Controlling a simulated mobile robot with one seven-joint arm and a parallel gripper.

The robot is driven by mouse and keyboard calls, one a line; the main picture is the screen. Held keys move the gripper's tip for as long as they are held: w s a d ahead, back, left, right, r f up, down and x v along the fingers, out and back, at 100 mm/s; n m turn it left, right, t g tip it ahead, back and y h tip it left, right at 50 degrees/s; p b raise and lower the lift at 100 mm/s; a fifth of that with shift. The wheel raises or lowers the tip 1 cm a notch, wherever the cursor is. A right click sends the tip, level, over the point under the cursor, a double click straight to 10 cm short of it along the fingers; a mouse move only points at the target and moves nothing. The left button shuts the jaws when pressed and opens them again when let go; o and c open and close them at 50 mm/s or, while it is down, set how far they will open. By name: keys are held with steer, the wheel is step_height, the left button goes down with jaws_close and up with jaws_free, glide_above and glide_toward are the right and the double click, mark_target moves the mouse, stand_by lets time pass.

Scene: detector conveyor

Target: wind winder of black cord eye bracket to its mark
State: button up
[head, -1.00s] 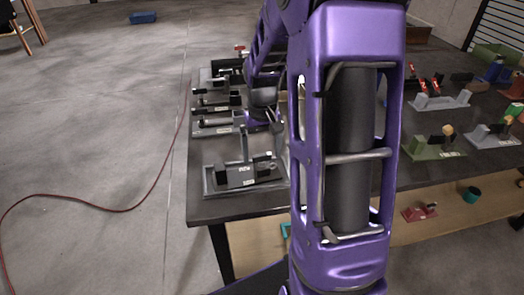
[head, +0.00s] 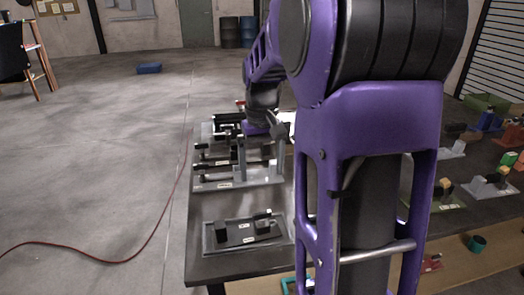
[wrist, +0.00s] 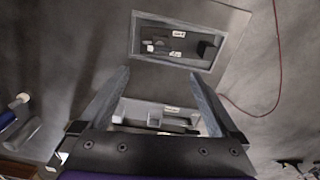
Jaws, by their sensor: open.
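Several grey fixtures with black blocks stand along the left side of the table, and I cannot tell which is the black cord eye bracket or see its winder mark. The nearest fixture (head: 225,250) is a grey tray with black parts and white labels too small to read; it also shows at the top of the wrist view (wrist: 137,38). My gripper (head: 259,160) is open and empty, fingers pointing down over a fixture behind it. In the wrist view my gripper (wrist: 155,88) has its fingers wide apart, with a pale fixture (wrist: 150,105) partly hidden between them.
More fixtures stand in a row farther back. On the right side are a green fixture (head: 440,203), a grey one (head: 482,188) and other coloured pieces. A teal cup (head: 477,243) stands on the lower shelf. A red cord (head: 120,262) lies on the floor left of the table.

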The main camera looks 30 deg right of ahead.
step_height(320, 180, up, 4)
steer(key=shift+f, duration=0.15)
stand_by(0.5)
